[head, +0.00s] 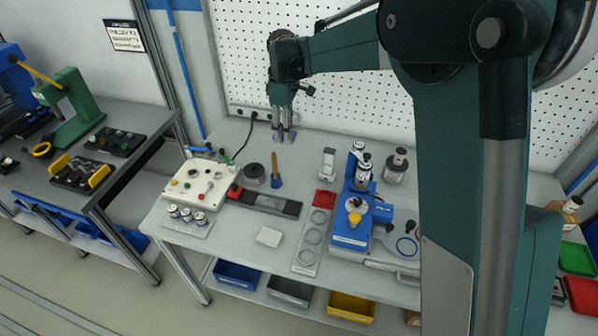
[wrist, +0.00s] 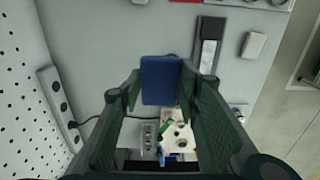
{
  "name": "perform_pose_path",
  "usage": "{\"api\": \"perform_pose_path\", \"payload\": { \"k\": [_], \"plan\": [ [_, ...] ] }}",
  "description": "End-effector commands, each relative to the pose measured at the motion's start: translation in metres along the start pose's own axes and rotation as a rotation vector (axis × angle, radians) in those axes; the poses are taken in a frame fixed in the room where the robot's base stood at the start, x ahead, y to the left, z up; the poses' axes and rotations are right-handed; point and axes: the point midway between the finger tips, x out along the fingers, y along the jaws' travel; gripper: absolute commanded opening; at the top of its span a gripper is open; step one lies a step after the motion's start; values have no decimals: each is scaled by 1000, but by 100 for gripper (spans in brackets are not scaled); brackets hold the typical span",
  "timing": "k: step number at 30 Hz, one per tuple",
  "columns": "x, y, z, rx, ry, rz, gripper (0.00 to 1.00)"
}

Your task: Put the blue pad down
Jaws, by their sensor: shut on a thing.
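My gripper (head: 283,131) hangs above the back of the workbench, near the pegboard wall, in the head view. In the wrist view its two dark green fingers (wrist: 160,95) are shut on the blue pad (wrist: 160,78). The pad is a flat-faced dark blue block held between the fingertips, with bench surface seen beyond it. I cannot make out the pad in the head view. A similar red pad (head: 324,199) lies on the bench at the top of a pale plate with ring outlines (head: 308,257).
A dark grey strip (head: 265,203) and a white block (head: 269,236) lie mid-bench. A white panel with knobs (head: 197,184) stands left. A wooden-handled tool (head: 276,168) and a dark round part (head: 254,171) stand near the gripper. A blue machine (head: 351,222) stands right.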

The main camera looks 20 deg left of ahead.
Motion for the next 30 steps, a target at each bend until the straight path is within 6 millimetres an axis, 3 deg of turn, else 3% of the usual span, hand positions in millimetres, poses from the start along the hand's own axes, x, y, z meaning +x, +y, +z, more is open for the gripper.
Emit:
{"api": "perform_pose_path", "payload": {
  "k": [11, 24, 30],
  "plan": [
    [2, 55, 37, 14, 0, 0, 25],
    [81, 52, 34, 11, 0, 0, 25],
    [106, 52, 34, 11, 0, 0, 25]
  ]
}}
